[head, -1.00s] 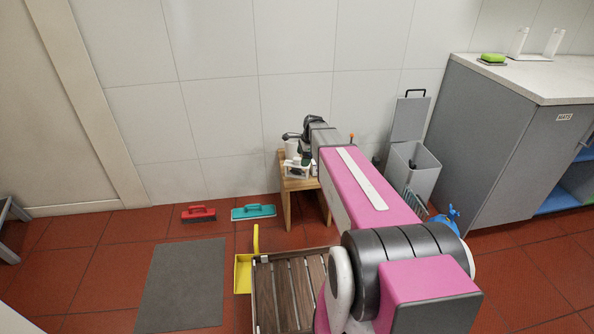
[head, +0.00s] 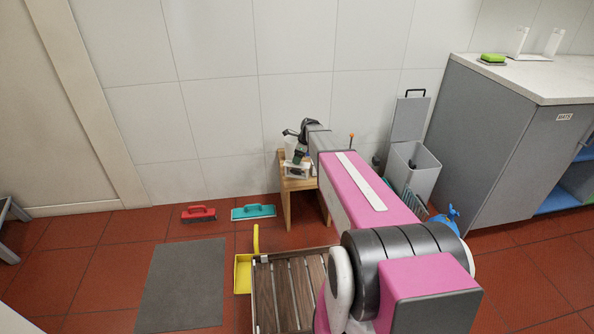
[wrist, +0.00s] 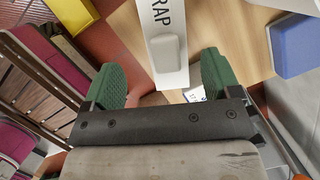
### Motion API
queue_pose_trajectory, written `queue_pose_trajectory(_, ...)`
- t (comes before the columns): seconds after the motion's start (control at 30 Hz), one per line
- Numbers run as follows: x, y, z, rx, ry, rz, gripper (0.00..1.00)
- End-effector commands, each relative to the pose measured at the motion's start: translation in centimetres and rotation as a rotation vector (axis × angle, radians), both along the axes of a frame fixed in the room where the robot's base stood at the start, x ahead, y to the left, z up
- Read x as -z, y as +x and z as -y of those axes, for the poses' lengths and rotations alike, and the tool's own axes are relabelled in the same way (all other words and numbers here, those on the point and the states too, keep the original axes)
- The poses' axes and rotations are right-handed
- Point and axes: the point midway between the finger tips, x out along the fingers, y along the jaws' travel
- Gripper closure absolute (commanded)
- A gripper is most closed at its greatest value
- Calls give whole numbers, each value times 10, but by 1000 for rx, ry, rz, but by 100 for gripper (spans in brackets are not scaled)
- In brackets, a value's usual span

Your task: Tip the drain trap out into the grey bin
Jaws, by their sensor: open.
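The drain trap (head: 297,170) is a white box on a small wooden stool by the wall. In the wrist view its white face (wrist: 160,18) reads "RAP" and a pale grey block (wrist: 168,62), perhaps its handle, stands out from it. My gripper (wrist: 163,75) is open, with one green finger on each side of that block and a gap at both sides. In the head view my gripper (head: 300,155) is just above the trap and partly hides it. The grey bin (head: 414,172) stands right of the stool with its lid up.
A white container stands behind my gripper on the stool (head: 287,205). A blue block (wrist: 295,45) lies right of the trap in the wrist view. A slatted wooden crate (head: 285,290) and yellow dustpan (head: 244,272) are in front. A grey cabinet (head: 500,150) stands right of the bin.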

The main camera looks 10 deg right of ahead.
Motion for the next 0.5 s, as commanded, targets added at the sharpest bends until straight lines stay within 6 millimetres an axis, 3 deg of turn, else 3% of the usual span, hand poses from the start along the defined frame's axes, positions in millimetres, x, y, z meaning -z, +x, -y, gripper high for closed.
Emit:
queue_pose_trajectory(0.33,40,13,-10,-2,0,-2,17)
queue_pose_trajectory(0.5,48,13,-12,-1,0,0,17)
